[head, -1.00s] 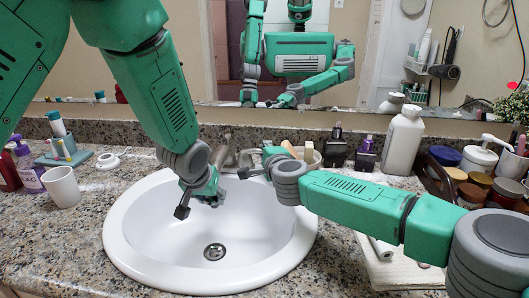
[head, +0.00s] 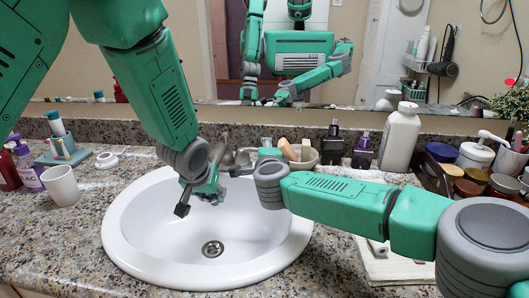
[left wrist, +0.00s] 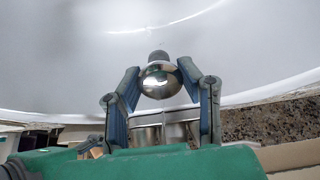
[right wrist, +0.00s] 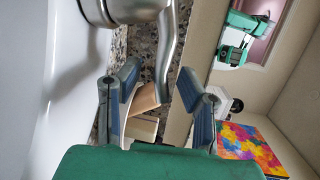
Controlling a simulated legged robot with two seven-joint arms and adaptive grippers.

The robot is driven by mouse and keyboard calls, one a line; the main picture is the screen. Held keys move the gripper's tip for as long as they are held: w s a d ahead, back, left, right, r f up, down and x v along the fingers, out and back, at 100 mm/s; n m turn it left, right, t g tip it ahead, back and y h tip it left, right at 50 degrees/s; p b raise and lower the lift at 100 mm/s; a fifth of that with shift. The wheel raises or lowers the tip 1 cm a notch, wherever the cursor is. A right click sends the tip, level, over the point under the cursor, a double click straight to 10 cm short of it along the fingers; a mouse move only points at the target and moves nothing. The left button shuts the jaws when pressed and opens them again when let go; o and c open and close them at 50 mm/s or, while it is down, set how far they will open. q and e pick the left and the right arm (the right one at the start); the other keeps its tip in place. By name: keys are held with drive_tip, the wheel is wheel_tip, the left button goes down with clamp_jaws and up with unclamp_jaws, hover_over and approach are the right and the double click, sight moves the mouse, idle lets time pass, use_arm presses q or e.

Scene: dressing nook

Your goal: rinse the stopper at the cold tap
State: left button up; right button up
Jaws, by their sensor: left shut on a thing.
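The stopper (left wrist: 160,82), a shiny chrome dome with a dark tip, shows in the left wrist view between the fingers of my left gripper (head: 199,203), which is shut on it. In the head view this gripper hangs over the back left of the white sink (head: 130,250), and the stopper is hard to make out. The chrome tap (head: 228,150) stands at the sink's back rim, partly hidden by my arms. My right gripper (right wrist: 160,72) is open and empty beside the tap. In the right wrist view the tap's metal (right wrist: 168,45) passes just ahead of its fingers.
The drain (head: 213,249) is open at the sink bottom. A white cup (head: 61,187) and bottles stand left. A bowl with soap-like bars (head: 302,158), a white bottle (head: 400,138) and several jars crowd the right back. A towel (head: 395,268) lies right of the sink.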

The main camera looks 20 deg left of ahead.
drive_tip(key=shift+a, duration=0.15)
drive_tip(key=shift+s+a, duration=0.1)
drive_tip(key=shift+s, duration=0.6)
drive_tip(key=v, duration=1)
drive_tip(key=shift+s+d, duration=0.15)
drive_tip(key=shift+d, duration=0.4)
drive_tip(key=shift+d+r, duration=0.1)
drive_tip(key=shift+d, duration=0.1)
drive_tip(key=shift+a, duration=0.2)
